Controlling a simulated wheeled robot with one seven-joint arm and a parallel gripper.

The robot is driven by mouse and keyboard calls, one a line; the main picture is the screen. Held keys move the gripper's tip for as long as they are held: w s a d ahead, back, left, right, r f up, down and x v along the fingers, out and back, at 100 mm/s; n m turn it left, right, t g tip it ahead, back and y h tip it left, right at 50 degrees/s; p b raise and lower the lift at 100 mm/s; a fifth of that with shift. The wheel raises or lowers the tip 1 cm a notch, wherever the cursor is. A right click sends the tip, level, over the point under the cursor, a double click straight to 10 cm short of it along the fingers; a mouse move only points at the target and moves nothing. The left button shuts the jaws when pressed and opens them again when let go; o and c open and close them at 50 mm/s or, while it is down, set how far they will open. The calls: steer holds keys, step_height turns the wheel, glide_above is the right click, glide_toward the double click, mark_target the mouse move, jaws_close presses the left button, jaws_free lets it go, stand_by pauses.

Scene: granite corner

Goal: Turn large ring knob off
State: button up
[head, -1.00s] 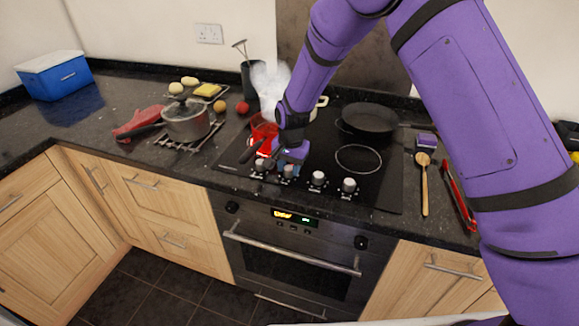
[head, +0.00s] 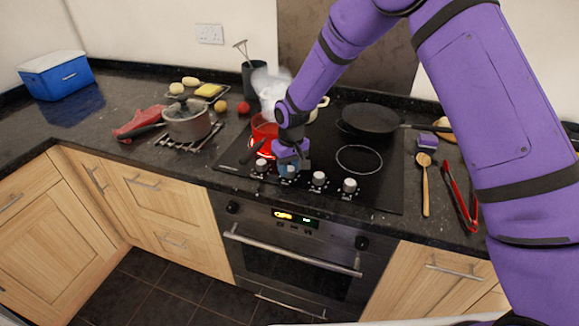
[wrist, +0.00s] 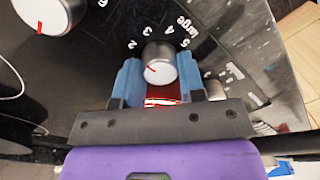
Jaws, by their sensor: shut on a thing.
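The large ring knob (wrist: 160,68), silver-sided with a white top and a red mark, sits between my blue fingertips in the wrist view. Numbers and the word "Large" are printed beside it. My gripper (wrist: 157,84) is shut on this knob, with one finger on each side. In the head view my gripper (head: 289,170) is at the second knob from the left on the hob's front strip, and its fingers largely hide that knob. The knob's red mark points to the upper left in the wrist view.
A red saucepan (head: 263,131) with white steam stands just behind my gripper. Other knobs (head: 319,178) stand close by on the black hob (head: 385,192). A dark frying pan (head: 370,118) is at the back right; the front right ring (head: 360,159) is bare.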

steer(key=n, duration=0.4)
steer(key=shift+n, duration=0.3)
steer(key=n, duration=0.5)
steer(key=shift+a+n, duration=0.1)
steer(key=shift+n, duration=0.2)
steer(key=n, duration=0.4)
steer(key=shift+s+h, duration=0.1)
steer(key=shift+h, duration=0.3)
steer(key=shift+n, duration=2.5)
steer(key=o, duration=0.9)
steer(key=shift+r, duration=0.15)
step_height(320, 180, up, 11)
steer(key=shift+a+f, duration=0.15)
steer(key=shift+f, duration=0.05)
